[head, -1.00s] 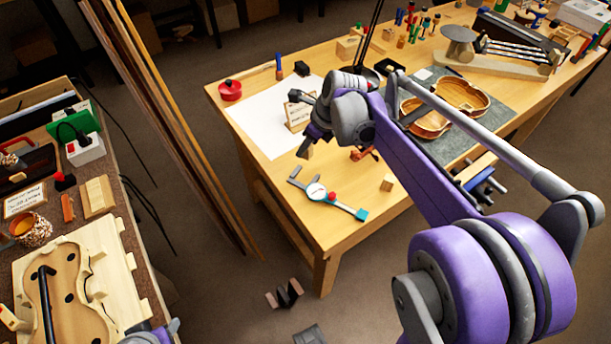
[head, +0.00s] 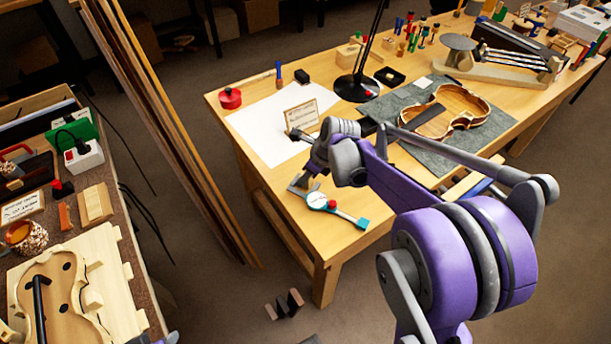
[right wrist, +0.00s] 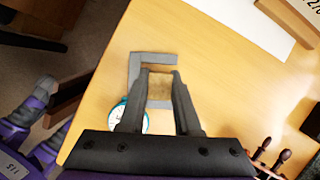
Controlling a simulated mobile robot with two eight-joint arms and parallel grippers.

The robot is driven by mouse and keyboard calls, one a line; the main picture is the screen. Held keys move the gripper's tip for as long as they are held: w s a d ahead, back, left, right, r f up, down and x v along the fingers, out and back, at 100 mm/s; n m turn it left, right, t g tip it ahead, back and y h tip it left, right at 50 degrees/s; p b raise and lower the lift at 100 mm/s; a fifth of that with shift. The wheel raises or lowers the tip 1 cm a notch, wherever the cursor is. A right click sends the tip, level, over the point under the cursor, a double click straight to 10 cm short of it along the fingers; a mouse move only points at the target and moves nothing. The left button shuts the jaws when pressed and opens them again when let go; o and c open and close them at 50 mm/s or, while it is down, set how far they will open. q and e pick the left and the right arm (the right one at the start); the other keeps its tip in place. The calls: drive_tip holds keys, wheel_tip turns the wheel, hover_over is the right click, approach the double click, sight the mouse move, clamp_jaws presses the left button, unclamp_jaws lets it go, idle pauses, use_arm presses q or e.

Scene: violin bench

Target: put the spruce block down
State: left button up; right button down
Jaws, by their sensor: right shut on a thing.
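My right gripper (head: 305,183) is over the near left corner of the wooden bench. In the right wrist view its fingers (right wrist: 161,76) are closed on the spruce block (right wrist: 160,87), a small pale-brown block. The block is above the grey frame of a dial gauge (right wrist: 150,58) or right at it; I cannot tell whether it touches anything below. In the head view the gripper and arm largely hide the block.
The dial gauge (head: 318,200) lies close under the gripper. A white sheet (head: 262,126) with a sign card (head: 301,117) lies behind it. A violin body (head: 450,112) rests on a grey mat (head: 428,159). A red pot (head: 230,98) stands at the back left.

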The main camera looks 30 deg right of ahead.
drive_tip(key=c, duration=0.6)
unclamp_jaws()
drive_tip(key=shift+f, duration=0.1)
drive_tip(key=shift+r, duration=0.3)
drive_tip(key=p+v, duration=0.2)
drive_tip(key=v, duration=0.9)
drive_tip(key=s+a+f+n, duration=0.2)
drive_tip(key=s+a+n, duration=0.2)
drive_tip(key=n, duration=0.6)
drive_tip(key=s+a+f+n+h, duration=0.1)
drive_tip(key=s+a+f+n, duration=0.2)
drive_tip(key=s+n, duration=0.5)
drive_tip(key=s+a+f+n+t+h, duration=0.1)
drive_tip(key=s+a+f+n, duration=0.2)
drive_tip(key=n, duration=0.9)
drive_tip(key=shift+s+a, duration=0.4)
drive_tip(key=shift+s, duration=0.3)
drive_tip(key=shift+s+a, duration=0.35)
drive_tip(key=shift+s, duration=0.35)
drive_tip(key=shift+s+a, duration=0.4)
drive_tip(key=shift+s, duration=0.3)
